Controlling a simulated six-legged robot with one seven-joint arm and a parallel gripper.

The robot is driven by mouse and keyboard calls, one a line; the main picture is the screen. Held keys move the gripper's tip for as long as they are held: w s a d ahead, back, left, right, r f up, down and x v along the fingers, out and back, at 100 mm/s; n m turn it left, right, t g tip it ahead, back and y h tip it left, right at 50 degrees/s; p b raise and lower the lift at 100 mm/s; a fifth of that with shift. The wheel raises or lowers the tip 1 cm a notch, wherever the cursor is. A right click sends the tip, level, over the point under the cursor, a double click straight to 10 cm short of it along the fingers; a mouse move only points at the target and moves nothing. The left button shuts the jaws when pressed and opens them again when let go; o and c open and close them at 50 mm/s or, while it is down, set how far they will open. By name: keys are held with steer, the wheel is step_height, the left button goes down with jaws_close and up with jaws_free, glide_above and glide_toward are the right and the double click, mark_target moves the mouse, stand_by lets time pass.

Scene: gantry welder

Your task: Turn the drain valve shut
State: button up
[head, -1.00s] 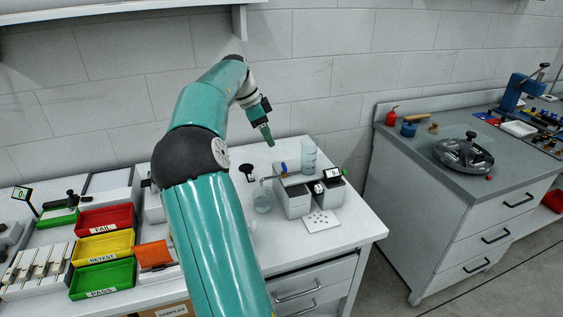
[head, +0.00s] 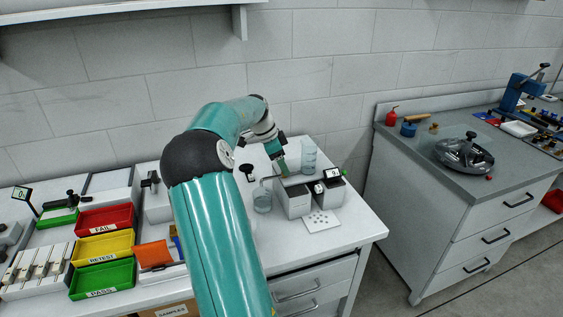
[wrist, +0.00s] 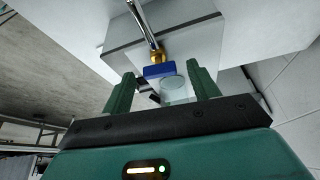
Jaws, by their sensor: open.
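The drain valve shows in the wrist view as a blue handle (wrist: 159,71) on a brass body (wrist: 157,56), at the end of a thin metal tube. The handle is between and just beyond my two green fingertips, with gaps on both sides. My gripper (wrist: 163,77) is open and nothing is held. In the head view my gripper (head: 282,169) is low over the grey apparatus (head: 297,204) on the white bench, and it hides the valve there.
A clear cylinder (head: 308,157) stands on the apparatus close to my gripper. A glass jar (head: 262,200) stands to its left, and a dotted white plate (head: 321,221) lies in front. Red, yellow and green trays (head: 103,219) are at the left. The bench front (head: 290,248) is clear.

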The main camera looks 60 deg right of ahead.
steer(key=c, duration=1)
steer(key=shift+a+n+h, duration=0.1)
steer(key=shift+n+h, duration=0.2)
steer(key=shift+n, duration=0.5)
steer(key=o, duration=1)
steer(key=v, duration=1.3)
steer(key=shift+r, duration=0.45)
